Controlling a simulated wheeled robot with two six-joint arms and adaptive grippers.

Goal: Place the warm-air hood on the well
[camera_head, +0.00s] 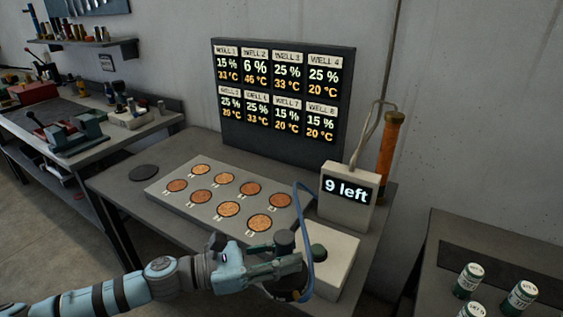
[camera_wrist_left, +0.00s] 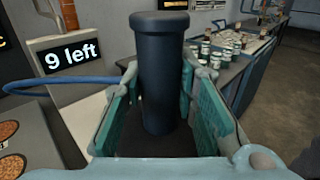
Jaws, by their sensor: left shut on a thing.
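My left gripper (camera_head: 286,257) is shut on a dark upright cylinder with a wider cap, which appears to be the handle of the warm-air hood (camera_wrist_left: 163,70). The handle stands between both finger pads in the left wrist view, with a dark base beneath it. In the head view the gripper is at the front of the bench, beside a pale block (camera_head: 340,262). The well plate (camera_head: 172,205), with several round orange-brown wells, lies behind and left of the gripper. A blue hose (camera_head: 309,225) loops down beside the gripper. My right gripper is out of view.
A display board (camera_head: 283,95) lists percentages and temperatures for the wells; well 2 reads 6 % and 46 °C. A box reading "9 left" (camera_head: 347,197) stands behind the pale block. A dark disc (camera_head: 144,173) lies left of the plate. Cans (camera_head: 468,280) stand on the right table.

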